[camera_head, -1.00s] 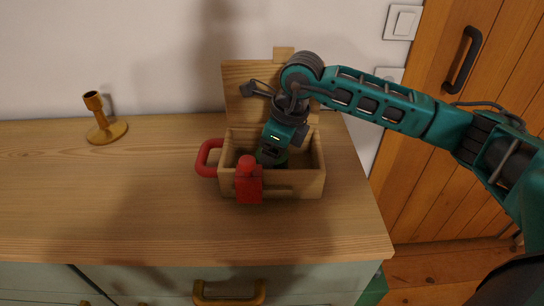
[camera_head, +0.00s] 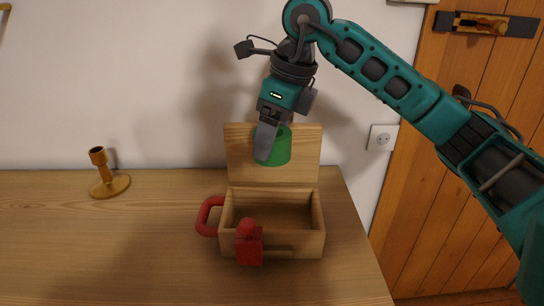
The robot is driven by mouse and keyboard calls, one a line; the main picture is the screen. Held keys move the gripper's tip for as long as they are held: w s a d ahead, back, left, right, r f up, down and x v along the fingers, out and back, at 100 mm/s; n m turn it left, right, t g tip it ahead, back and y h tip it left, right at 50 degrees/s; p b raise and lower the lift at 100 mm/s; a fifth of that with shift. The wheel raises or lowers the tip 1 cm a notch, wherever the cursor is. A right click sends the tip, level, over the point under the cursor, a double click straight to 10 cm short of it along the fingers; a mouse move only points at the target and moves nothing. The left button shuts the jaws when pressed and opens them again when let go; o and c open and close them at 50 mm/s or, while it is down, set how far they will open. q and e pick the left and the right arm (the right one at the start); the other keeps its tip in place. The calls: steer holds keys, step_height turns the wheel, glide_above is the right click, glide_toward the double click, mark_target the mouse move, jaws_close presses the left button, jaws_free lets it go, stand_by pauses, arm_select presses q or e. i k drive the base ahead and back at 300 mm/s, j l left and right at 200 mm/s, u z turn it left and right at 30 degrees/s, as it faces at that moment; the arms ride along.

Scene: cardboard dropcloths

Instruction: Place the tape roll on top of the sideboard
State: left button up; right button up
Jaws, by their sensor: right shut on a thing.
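The green tape roll (camera_head: 279,149) is held in my right gripper (camera_head: 266,142), in the air above the open wooden box and in front of its raised lid. The gripper points down and is shut on the roll. The sideboard (camera_head: 60,250) has a light wooden top that fills the lower part of the view. My left gripper does not show.
The wooden box (camera_head: 285,245) stands open on the sideboard, its lid (camera_head: 245,165) upright at the back. A brass candlestick (camera_head: 109,180) stands farther left. The top between them and at left front is clear.

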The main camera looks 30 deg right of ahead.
mark_target(148, 244)
steer(key=i+j, duration=0.1)
steer(key=j, duration=0.75)
steer(key=i+j, duration=0.15)
steer(key=j, duration=0.3)
